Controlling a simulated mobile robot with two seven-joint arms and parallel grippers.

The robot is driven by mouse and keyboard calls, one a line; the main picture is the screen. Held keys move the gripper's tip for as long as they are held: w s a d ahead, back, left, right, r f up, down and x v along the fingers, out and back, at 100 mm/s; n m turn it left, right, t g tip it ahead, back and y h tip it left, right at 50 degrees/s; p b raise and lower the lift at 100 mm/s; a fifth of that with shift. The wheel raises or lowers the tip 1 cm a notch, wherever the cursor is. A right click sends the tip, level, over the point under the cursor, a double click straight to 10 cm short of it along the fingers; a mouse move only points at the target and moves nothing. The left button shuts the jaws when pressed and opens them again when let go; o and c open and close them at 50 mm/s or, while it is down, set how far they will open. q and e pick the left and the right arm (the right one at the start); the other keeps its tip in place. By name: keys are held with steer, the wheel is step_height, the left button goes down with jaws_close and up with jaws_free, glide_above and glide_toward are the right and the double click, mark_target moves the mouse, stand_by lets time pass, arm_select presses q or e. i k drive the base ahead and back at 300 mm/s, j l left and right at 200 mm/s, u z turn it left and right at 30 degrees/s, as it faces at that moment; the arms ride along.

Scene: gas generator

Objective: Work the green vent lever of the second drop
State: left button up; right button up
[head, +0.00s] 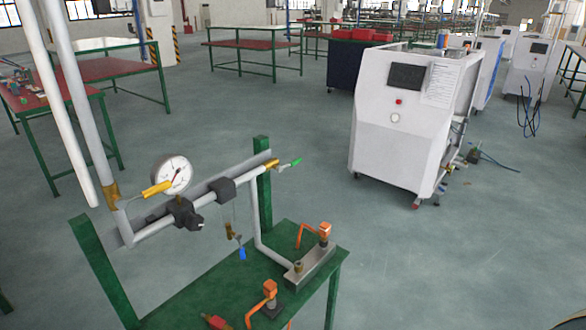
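A small green lever (295,162) sticks out to the right from a brass fitting (272,165) at the far right end of a grey pipe (228,192). It is the only green lever I see, and it points right and slightly up. The pipe runs along a green frame (263,190) above a green bench. I cannot tell from this view which drop is the second. Neither of my grippers is in view, and nothing touches the lever.
A round gauge (172,174), a yellow handle (157,189) and a black clamp (187,214) sit left along the pipe. A blue-tipped lever (242,253) hangs below. Orange-handled clamps (325,231) stand on the bench (190,295). A white cabinet (395,125) stands behind; floor between is clear.

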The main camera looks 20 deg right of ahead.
mark_target(291, 164)
steer(key=l+u, duration=0.1)
steer(key=u, duration=0.4)
steer(key=l+u, duration=0.15)
steer(key=u, duration=0.3)
steer(key=l+u, duration=0.8)
steer(key=l, duration=0.2)
steer(key=k+l+u, duration=0.1)
steer(key=l, duration=0.25)
steer(key=k+l+u, duration=0.1)
steer(key=l, duration=0.25)
steer(key=k+l+u, duration=0.1)
steer(key=l, duration=0.25)
steer(key=k, duration=0.1)
